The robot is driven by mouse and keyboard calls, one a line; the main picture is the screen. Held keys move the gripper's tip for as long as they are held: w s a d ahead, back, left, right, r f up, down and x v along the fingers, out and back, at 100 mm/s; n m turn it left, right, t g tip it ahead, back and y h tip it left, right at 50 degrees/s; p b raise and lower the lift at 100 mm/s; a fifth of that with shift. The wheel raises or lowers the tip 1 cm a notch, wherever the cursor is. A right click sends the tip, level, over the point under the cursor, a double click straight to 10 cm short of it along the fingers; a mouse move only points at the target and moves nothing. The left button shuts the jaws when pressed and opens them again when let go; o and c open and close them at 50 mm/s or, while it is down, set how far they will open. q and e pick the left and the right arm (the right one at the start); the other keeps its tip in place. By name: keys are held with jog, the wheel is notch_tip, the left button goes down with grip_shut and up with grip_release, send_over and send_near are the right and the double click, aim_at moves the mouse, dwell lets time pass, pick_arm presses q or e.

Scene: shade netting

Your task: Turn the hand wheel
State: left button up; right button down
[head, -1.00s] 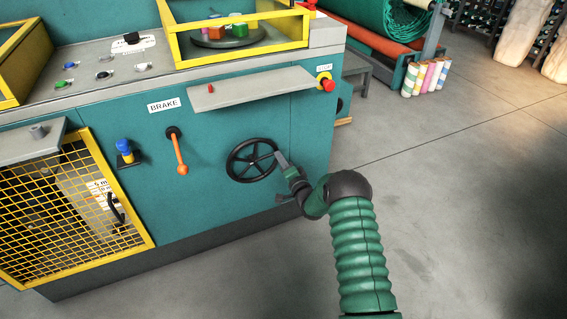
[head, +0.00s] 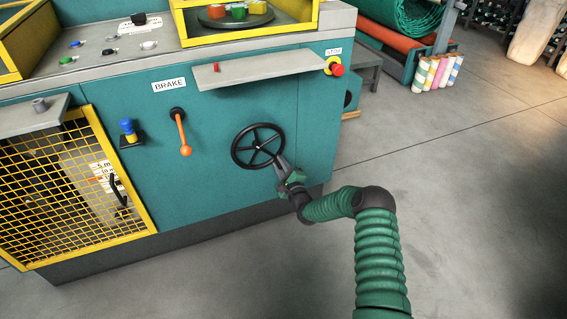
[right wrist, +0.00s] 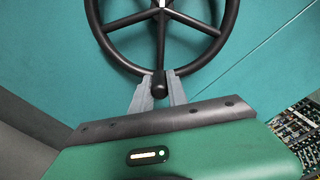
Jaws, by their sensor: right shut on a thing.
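The black hand wheel (head: 236,148) with several spokes is mounted on the teal front panel of the machine. My right gripper (head: 279,162) is at the wheel's lower right rim. In the right wrist view the wheel (right wrist: 101,35) fills the top of the picture. There the grey fingers of my right gripper (right wrist: 159,90) are closed on the wheel's dark handle knob (right wrist: 158,84), one finger on each side of it. A spoke runs up from the rim near the knob to the hub. My left gripper is not in view.
Left of the wheel are the orange brake lever (head: 183,134) and a blue-topped knob (head: 127,128). A grey shelf (head: 262,72) juts out above the wheel, with a red stop button (head: 337,70) at its right.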

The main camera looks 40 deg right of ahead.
aim_at(239, 165)
jog(key=w+a+f+m+b, duration=0.25)
jog(key=a+m+b, duration=0.35)
jog(key=a+m, duration=0.45)
jog(key=shift+w+a+r+m+b, duration=0.2)
jog(key=shift+a+r+m, duration=0.5)
jog(key=shift+m, duration=0.7)
jog(key=shift+w+a+r+m+b, duration=0.1)
jog(key=shift+a+r+m+b, duration=0.4)
jog(key=shift+m, duration=0.85)
jog(key=shift+w+a+r+m+b, duration=0.1)
jog(key=shift+a+r+m, duration=0.7)
jog(key=shift+m, duration=0.6)
jog(key=shift+r, duration=0.15)
jog(key=c, duration=1.3)
grip_release()
jog(key=shift+d, duration=0.1)
jog(key=shift+d, duration=0.1)
